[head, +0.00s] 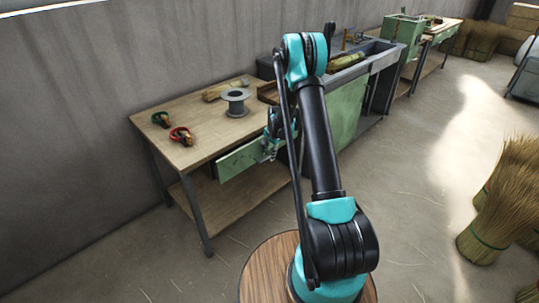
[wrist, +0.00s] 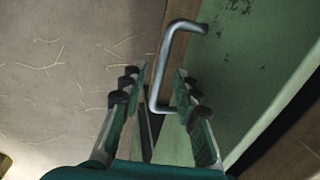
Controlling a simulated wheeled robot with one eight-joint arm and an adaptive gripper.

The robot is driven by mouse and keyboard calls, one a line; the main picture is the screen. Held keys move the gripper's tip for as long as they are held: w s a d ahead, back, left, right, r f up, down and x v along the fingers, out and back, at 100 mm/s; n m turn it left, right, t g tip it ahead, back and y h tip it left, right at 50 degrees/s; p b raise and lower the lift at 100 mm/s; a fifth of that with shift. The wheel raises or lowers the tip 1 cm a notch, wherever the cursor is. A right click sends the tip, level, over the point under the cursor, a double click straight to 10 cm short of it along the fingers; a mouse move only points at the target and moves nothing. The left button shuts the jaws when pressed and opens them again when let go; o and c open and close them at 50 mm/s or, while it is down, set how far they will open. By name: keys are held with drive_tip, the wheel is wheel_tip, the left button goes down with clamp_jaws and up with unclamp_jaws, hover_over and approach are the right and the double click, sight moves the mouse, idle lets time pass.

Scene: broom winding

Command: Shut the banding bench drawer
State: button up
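The banding bench (head: 212,112) has a wooden top and stands against the wall at the left in the head view. Its green drawer front (head: 238,160) sits under the top's front edge; how far it stands out is hard to tell. In the wrist view the green drawer front (wrist: 232,65) carries a bent metal bar handle (wrist: 167,55). My gripper (wrist: 156,74) is open, its two fingers on either side of the handle. I cannot tell whether they touch it. In the head view my gripper (head: 270,150) is at the drawer's right end, partly hidden by my arm.
A grey spool (head: 235,101) and red-handled and green-handled tools (head: 181,136) lie on the bench top. A green cabinet and sink unit (head: 345,107) stands to the right. Straw bundles (head: 492,210) stand at the far right. The floor before the bench is mostly clear.

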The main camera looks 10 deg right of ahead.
sight(263, 149)
drive_tip(key=shift+c, duration=0.6)
clamp_jaws()
drive_tip(key=shift+w+a, duration=0.65)
drive_tip(key=shift+w, duration=0.3)
drive_tip(key=shift+w+a, duration=0.65)
drive_tip(key=shift+w, duration=0.3)
drive_tip(key=shift+o, duration=0.6)
unclamp_jaws()
wheel_tip(263, 149, up, 12)
drive_tip(key=s+d, duration=0.1)
drive_tip(key=s, duration=0.1)
drive_tip(key=shift+d+f, duration=0.15)
